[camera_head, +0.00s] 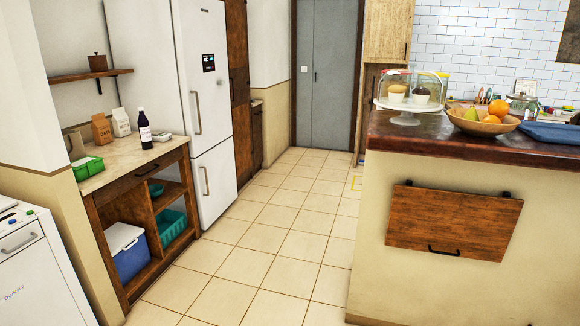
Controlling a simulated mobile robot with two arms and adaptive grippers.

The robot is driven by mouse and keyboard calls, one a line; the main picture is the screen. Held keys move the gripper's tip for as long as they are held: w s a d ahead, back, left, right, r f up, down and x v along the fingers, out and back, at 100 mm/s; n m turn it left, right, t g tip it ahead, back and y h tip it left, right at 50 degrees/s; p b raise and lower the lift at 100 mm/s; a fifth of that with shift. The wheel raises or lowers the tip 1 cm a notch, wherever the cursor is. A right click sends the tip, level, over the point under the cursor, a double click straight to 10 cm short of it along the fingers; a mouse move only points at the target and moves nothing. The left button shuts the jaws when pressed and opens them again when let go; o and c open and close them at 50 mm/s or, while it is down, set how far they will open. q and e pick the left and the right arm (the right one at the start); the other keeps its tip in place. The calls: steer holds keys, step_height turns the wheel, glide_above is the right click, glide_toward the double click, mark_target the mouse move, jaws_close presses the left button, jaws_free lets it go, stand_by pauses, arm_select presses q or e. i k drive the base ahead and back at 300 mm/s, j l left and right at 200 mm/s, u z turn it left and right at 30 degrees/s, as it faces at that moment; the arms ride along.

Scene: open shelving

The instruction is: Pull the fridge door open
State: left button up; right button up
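The fridge (205,75) is tall and white and stands left of the middle, beyond the low wooden unit. Its front faces right, toward the aisle. It has a larger upper door with a vertical handle (196,113) and a small dark panel (208,62). The lower door (214,184) is smaller and has its own handle (206,180). Both doors look shut. Neither of my grippers is in view.
A wooden shelf unit (140,175) with a bottle (144,131) and cartons stands in front of the fridge. A white appliance (35,270) is at the lower left. A counter (450,140) stands at right. The tiled floor (275,240) between is clear.

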mark_target(199, 27)
steer(key=i+j+u, duration=0.2)
steer(key=i, duration=0.4)
steer(key=i+l+u, duration=0.15)
steer(key=i, duration=0.45)
steer(key=i+u, duration=0.2)
steer(key=i, duration=0.4)
steer(key=i+l+u, duration=0.2)
steer(key=i, duration=0.4)
